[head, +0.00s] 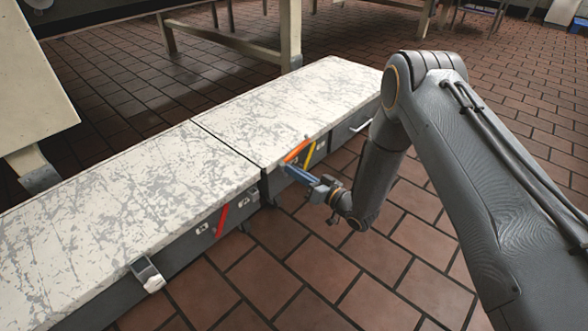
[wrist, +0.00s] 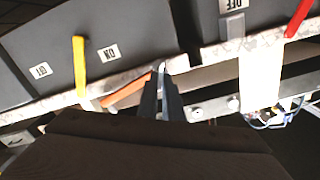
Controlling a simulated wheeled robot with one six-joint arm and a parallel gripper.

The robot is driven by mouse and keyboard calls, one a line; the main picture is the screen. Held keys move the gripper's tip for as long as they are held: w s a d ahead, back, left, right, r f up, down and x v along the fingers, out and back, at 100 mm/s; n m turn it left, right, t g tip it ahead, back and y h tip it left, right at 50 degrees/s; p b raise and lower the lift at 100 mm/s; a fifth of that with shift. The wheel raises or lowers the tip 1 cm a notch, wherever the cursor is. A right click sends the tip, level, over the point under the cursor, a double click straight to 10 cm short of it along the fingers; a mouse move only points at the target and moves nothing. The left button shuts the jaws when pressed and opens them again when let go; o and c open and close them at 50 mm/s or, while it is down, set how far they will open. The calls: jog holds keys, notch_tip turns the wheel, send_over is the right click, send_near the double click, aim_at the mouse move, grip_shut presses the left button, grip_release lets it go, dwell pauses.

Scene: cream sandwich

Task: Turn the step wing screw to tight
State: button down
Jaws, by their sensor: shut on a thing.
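My gripper (wrist: 161,88) is at the front edge of the pale step-like bench, beside an orange lever (wrist: 127,91). In the wrist view its dark fingers are closed together on a thin pale metal piece, seemingly the step wing screw (wrist: 162,67). Most of that piece is hidden between the fingers, and its turn angle cannot be told. In the head view my gripper (head: 297,173) reaches the front face just below the orange lever (head: 296,151); the wing screw itself is hidden there.
A yellow lever (wrist: 79,66) with small labels and a red lever (wrist: 298,18) are on the front face. The scuffed white bench top (head: 110,190) is bare and split by a seam. Silver handles (head: 148,274) stick out in front. The tiled floor (head: 290,245) in front is clear.

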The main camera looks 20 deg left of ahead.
jog(key=m+p, duration=0.1)
jog(key=m, duration=0.3)
jog(key=m+p, duration=0.1)
jog(key=m, duration=0.3)
jog(key=m+p, duration=0.1)
jog(key=m, duration=0.3)
jog(key=shift+w+f+m, duration=0.1)
jog(key=shift+f+m, duration=0.2)
jog(key=shift+m, duration=0.1)
dwell(0.3)
jog(key=c, duration=1.9)
grip_release()
jog(key=shift+d, duration=0.1)
jog(key=p+v, duration=0.2)
jog(key=v, duration=0.5)
jog(key=shift+d, duration=0.35)
